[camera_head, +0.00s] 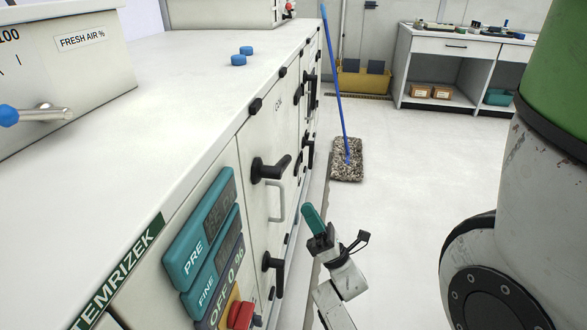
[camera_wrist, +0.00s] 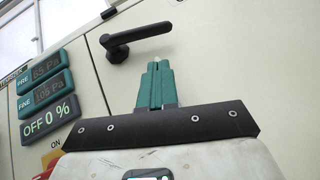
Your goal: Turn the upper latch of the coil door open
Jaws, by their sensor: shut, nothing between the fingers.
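The upper latch (camera_head: 270,170) is a black lever on the pale cabinet door (camera_head: 258,215), which I take for the coil door. Its lever lies roughly level, pointing right; the wrist view shows the latch (camera_wrist: 137,38) the same way. A lower black latch (camera_head: 273,272) has its lever hanging down. My gripper (camera_head: 312,216) has teal fingers, shut and empty, in front of the door, right of and below the upper latch. In the wrist view my gripper (camera_wrist: 157,68) points up, its tips just below the lever. I cannot tell whether they touch it.
A grey bar handle (camera_head: 281,202) sits between the latches. Teal PRE and FINE displays (camera_head: 200,232) and a red knob (camera_head: 240,316) are left of the door. More black latches line the cabinet beyond. A blue-handled mop (camera_head: 346,170) stands on open floor.

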